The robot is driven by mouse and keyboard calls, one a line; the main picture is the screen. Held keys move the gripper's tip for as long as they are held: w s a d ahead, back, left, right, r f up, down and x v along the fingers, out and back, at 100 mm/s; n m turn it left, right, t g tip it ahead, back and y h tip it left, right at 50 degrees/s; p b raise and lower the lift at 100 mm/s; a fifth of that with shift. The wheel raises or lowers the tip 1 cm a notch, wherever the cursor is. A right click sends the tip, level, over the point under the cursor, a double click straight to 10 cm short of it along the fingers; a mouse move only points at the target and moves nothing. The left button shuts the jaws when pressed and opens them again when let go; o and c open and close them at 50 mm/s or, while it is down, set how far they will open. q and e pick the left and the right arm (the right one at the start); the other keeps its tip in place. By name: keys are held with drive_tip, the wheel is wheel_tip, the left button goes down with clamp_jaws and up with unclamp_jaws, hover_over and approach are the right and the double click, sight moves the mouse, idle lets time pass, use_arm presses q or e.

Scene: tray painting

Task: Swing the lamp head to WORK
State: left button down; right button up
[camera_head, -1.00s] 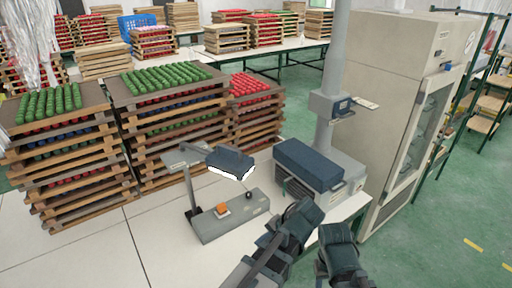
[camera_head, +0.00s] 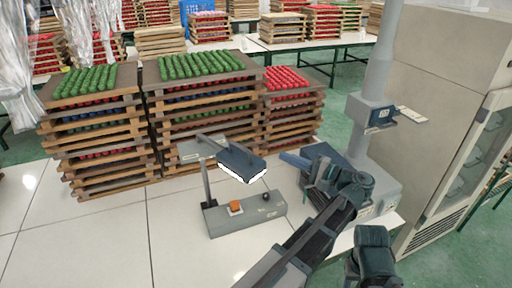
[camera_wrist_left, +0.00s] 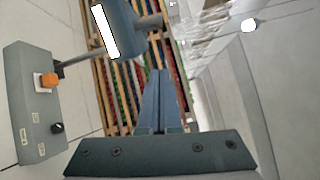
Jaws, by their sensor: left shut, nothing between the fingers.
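The desk lamp has a dark blue-grey head (camera_head: 241,162) with a lit white underside, on an arm atop a post. Its grey base (camera_head: 262,210) carries an orange button (camera_head: 235,208) and a dark knob. My left gripper (camera_head: 284,157) points left toward the lamp head, just right of it, with a small gap. In the left wrist view, its blue fingers (camera_wrist_left: 160,75) are together and empty. The lamp head (camera_wrist_left: 120,22) is up and left of them there, and the base (camera_wrist_left: 30,100) is at left. Small labels are unreadable. My right gripper (camera_head: 374,256) is at bottom right; its jaws are unclear.
Stacked wooden trays (camera_head: 205,120) of green and red pieces stand behind the lamp. A grey device with a column (camera_head: 372,125) stands to the right, partly behind my left gripper. A tall cabinet (camera_head: 440,100) is farther right. The white table (camera_head: 110,240) is clear at front left.

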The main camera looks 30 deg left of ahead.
use_arm(q)
drive_tip(key=a, duration=0.3)
drive_tip(key=s+a+r, duration=0.1)
drive_tip(key=a, duration=0.3)
drive_tip(key=s+a+p, duration=0.1)
drive_tip(key=a, duration=0.3)
drive_tip(key=shift+r, duration=0.15)
drive_tip(key=shift+s+a, duration=0.2)
drive_tip(key=shift+s, duration=0.4)
